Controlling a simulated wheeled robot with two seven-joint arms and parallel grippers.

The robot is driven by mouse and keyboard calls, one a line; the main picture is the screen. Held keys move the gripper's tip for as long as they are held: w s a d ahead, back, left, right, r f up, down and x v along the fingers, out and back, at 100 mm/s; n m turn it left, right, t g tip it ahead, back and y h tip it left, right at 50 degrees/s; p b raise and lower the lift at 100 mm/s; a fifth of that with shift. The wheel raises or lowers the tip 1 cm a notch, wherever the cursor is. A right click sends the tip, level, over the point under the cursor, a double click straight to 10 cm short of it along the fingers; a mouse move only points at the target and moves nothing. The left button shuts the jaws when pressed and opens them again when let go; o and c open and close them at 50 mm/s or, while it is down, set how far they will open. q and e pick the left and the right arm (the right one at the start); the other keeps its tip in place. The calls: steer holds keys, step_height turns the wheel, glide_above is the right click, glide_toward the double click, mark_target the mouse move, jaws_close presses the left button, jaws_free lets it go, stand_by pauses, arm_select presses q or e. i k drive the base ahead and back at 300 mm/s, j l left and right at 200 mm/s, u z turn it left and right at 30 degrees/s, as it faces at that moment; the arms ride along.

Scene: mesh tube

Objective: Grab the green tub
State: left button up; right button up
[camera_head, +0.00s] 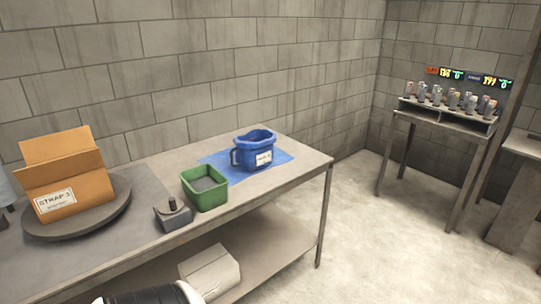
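The green tub (206,198) is a small open square container with a dark grey inside. It stands upright on the workbench, right of the middle of the tabletop, near its front edge. A small grey device with a black knob (173,214) stands just left of it. A blue jug (255,150) with a white label stands behind and right of the tub, on a blue mat (283,159). Neither of my grippers shows in the head view. A white and black rounded part, probably mine, shows at the bottom edge.
The workbench (310,160) runs along the block wall. A cardboard box (68,180) marked STRAP sits on a round dark turntable (110,212) at left. A pale box (210,270) lies on the lower shelf. A stand (440,112) with several small cylinders is at right. Floor between is clear.

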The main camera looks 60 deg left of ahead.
mark_target(205, 187)
steer(key=u, duration=2.5)
steer(key=i+l+u, duration=0.2)
steer(key=l+u, duration=0.15)
steer(key=u, duration=0.15)
steer(key=i+l+u, duration=0.1)
steer(key=l+u, duration=0.35)
